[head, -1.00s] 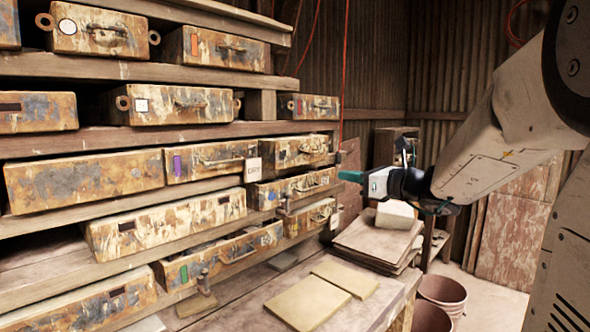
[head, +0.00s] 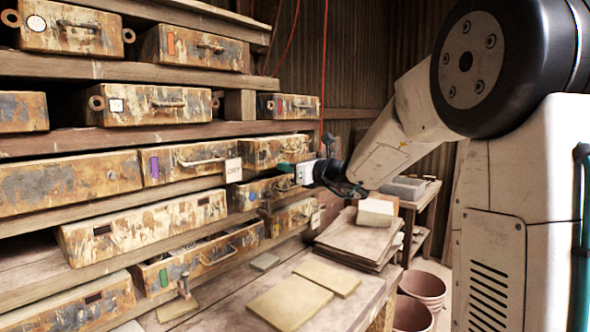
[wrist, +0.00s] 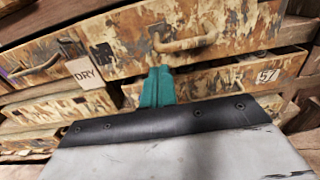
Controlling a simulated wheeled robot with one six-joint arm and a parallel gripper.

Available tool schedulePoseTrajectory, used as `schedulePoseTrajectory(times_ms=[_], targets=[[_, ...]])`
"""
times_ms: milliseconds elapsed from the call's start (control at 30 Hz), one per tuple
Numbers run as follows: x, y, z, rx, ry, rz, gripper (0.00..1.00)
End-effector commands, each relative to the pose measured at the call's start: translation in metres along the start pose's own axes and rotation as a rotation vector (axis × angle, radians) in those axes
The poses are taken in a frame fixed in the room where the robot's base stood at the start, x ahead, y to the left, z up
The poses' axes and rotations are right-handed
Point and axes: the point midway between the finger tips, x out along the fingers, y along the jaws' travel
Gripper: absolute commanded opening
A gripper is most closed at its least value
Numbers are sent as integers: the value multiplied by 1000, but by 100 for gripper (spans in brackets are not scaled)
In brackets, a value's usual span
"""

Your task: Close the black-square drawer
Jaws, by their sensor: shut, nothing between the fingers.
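Contact cannot be told. My gripper hides part of the drawer's front.
A drawer with a handle (wrist: 190,35) sits just above. A "DRY" tag (head: 233,170) hangs to the left. Below, a green-marked drawer (head: 200,256) stands open. The bench (head: 225,296) holds tiles (head: 290,302) and stacked boards (head: 357,238). Buckets (head: 423,287) stand at right.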

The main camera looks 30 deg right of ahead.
Motion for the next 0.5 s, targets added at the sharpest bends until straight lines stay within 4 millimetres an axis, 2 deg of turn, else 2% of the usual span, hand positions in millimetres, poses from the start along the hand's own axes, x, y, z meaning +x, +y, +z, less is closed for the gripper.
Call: schedulePoseTrajectory(times_ms=[333, 500], targets=[[3, 0, 0, 0, 1, 1, 0], [34, 1, -1, 1, 0, 5, 0]])
